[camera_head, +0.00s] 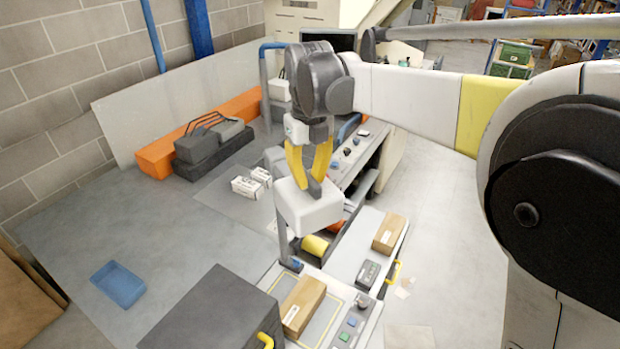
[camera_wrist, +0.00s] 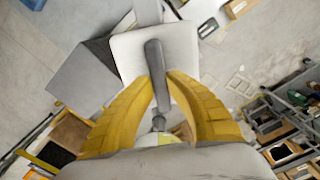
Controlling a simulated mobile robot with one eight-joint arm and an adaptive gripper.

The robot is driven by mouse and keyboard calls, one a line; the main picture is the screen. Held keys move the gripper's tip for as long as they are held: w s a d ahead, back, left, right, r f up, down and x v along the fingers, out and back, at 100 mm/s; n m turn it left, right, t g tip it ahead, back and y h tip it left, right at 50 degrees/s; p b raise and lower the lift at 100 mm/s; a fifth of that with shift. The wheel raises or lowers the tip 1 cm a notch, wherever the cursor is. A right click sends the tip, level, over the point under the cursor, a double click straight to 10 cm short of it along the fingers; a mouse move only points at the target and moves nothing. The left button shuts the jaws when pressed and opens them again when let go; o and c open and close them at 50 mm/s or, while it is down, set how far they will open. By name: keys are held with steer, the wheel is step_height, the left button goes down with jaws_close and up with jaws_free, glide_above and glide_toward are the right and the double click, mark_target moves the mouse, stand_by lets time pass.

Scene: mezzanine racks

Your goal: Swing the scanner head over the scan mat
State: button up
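The scanner head (camera_head: 308,206) is a white rounded block beside the top of a thin grey post (camera_head: 284,238), which rises from a blue collar at the counter's back corner. It also shows in the wrist view (camera_wrist: 186,45). A dark grey handle (camera_wrist: 154,58) stands up from it. My gripper (camera_head: 312,182) has its yellow fingers closed around this handle from above; in the wrist view the fingers (camera_wrist: 160,80) press on both sides. The scan mat (camera_head: 324,318) is a grey patch with a yellow outline, nearer the camera than the head. A brown box lies on it.
The brown box (camera_head: 303,304) has a white label. Coloured buttons (camera_head: 350,323) and a keypad device (camera_head: 368,272) sit right of the mat. Another carton (camera_head: 388,232) stands further back. A dark grey cabinet (camera_head: 215,318) is left. A blue tray (camera_head: 118,284) lies on open floor.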

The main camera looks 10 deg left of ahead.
steer(key=o, duration=0.5)
steer(key=shift+w, duration=0.1)
steer(key=shift+c, duration=0.2)
steer(key=shift+r, duration=0.1)
step_height(320, 180, up, 12)
steer(key=s+d+f+n+t+b, duration=0.2)
steer(key=s+d+f+n+b, duration=0.4)
steer(key=f, duration=0.8)
steer(key=s+d+f+n+t+b, duration=0.2)
steer(key=s+d+f+n+b, duration=0.5)
steer(key=d+f+n+b, duration=0.4)
steer(key=s+d+f+n+t+b, duration=0.3)
steer(key=s+d+f+n+b, duration=0.4)
steer(key=f, duration=1.1)
steer(key=d+n+b, duration=0.1)
steer(key=n+b, duration=0.3)
steer(key=b, duration=0.1)
steer(key=shift+s+d+f+n, duration=0.2)
steer(key=shift+f+n, duration=0.15)
steer(key=shift+n, duration=0.05)
